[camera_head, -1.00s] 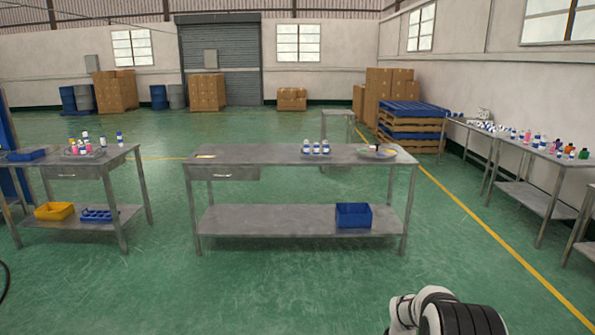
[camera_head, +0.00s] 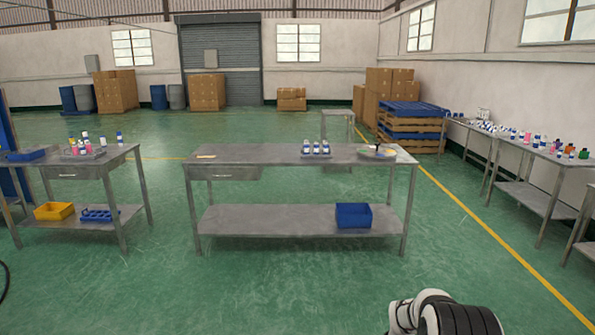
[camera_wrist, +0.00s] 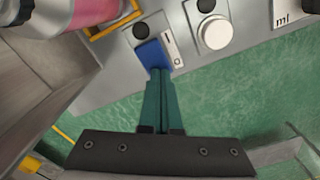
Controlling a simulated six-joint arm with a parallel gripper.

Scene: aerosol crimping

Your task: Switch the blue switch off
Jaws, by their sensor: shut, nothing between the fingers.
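The blue switch (camera_wrist: 151,55) is on a grey control panel (camera_wrist: 187,60) in the upper middle of the wrist view. A small label with marks lies along its right side. My gripper (camera_wrist: 160,75) is shut and empty, its green fingers together. Its fingertips are at the lower end of the blue switch, overlapping it in the picture; I cannot tell whether they touch. The head view shows neither the switch nor the gripper.
A black round button (camera_wrist: 140,30) is above the switch. A white knob (camera_wrist: 214,33) is to its right. A pink container (camera_wrist: 85,12) and a yellow frame (camera_wrist: 112,22) are at upper left. Green floor (camera_wrist: 240,100) is below the panel. Worktables (camera_head: 290,154) stand ahead.

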